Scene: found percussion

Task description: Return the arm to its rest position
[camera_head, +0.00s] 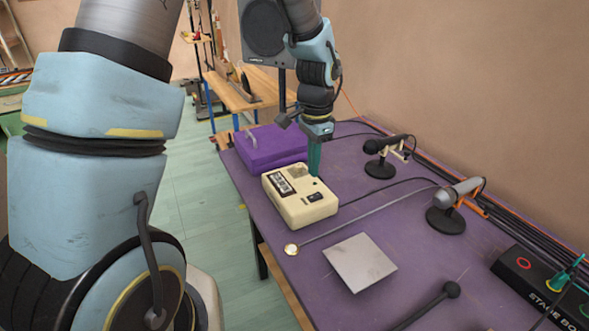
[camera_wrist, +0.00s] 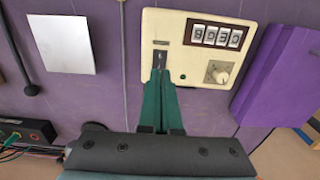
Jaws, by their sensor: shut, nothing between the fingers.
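My gripper (camera_head: 314,160) is at the end of my arm, pointing down over the cream box on the purple table. Its green fingers are shut with nothing between them. In the wrist view the fingertips (camera_wrist: 162,76) lie over the box's face, close to a small dark switch (camera_wrist: 160,56); whether they touch it I cannot tell. My arm's large blue links fill the left of the head view.
A purple case (camera_head: 268,150) stands just behind the box. A metal plate (camera_head: 360,262), a thin rod with a round end (camera_head: 292,249), a mallet (camera_head: 451,289), two microphones (camera_head: 458,192) and a black stage box (camera_head: 535,280) lie on the table (camera_head: 245,185). A wall is at right.

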